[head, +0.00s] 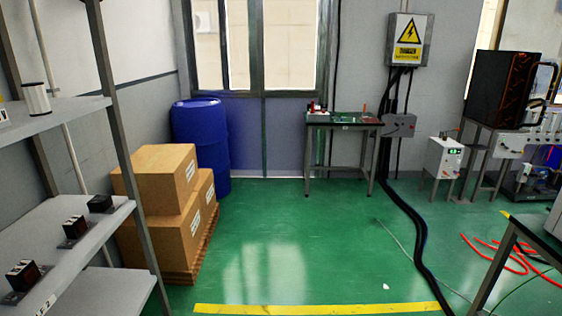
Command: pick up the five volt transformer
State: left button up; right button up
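On the middle board of the shelf at the left stand three small dark transformer-like blocks on metal feet. One (22,276) is nearest, a second (75,228) sits behind it, and a third (100,204) is farthest back. Their markings are too small to read, so I cannot tell which is the five volt one. Neither of my grippers is in view.
The grey shelf (95,246) has an upright post on its right side. Cardboard boxes (160,180) on a pallet and a blue barrel (205,145) stand behind it. A small workbench (343,119) is at the back. The green floor is clear mid-room; cables lie right.

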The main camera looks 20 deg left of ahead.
aim_at(23, 277)
jog(key=u, duration=0.1)
jog(key=i, duration=1.75)
jog(key=u, duration=0.6)
jog(key=i, duration=1.05)
jog(key=u, duration=1.45)
jog(key=i, duration=0.85)
jog(key=u, duration=1)
